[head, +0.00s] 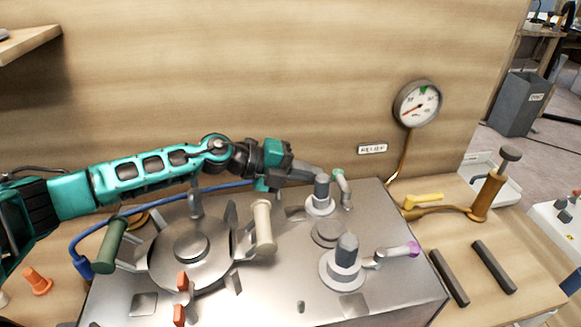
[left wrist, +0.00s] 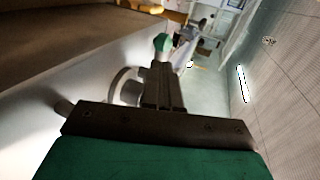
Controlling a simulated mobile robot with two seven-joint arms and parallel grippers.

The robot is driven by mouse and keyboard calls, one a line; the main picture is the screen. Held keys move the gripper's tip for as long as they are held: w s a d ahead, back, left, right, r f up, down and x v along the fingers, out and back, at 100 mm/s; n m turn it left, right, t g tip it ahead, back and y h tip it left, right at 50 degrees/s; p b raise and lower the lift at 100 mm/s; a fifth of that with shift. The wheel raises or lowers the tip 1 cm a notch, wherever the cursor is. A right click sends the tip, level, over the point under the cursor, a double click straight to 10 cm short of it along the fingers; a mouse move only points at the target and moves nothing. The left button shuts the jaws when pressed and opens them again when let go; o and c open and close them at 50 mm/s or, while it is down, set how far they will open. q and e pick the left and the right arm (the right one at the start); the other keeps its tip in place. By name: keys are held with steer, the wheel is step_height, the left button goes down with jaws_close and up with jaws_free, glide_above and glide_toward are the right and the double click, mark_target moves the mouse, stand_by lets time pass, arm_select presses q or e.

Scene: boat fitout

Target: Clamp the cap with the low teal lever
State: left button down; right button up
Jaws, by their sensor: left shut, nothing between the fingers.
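A small lever with a teal tip (head: 338,175) stands up beside a short grey post on a round base (head: 320,206) at the back right of the metal box. My left gripper (head: 320,178) is shut and empty, with its fingertips at the top of that post, just left of the lever. In the left wrist view the teal tip (left wrist: 162,42) shows just past the closed fingers (left wrist: 163,88); contact cannot be told. A round metal lid (head: 190,246) sits left on the box, with a dark green handle (head: 110,245) beside it. My right gripper is not in view.
A beige handle (head: 263,226) and orange tabs (head: 182,283) surround the lid. A gauge (head: 417,104) is on the wooden wall behind. A yellow lever (head: 423,200) lies right of the box.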

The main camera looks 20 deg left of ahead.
mark_target(343, 189)
arm_select(q)
steer(key=shift+x, duration=1.4)
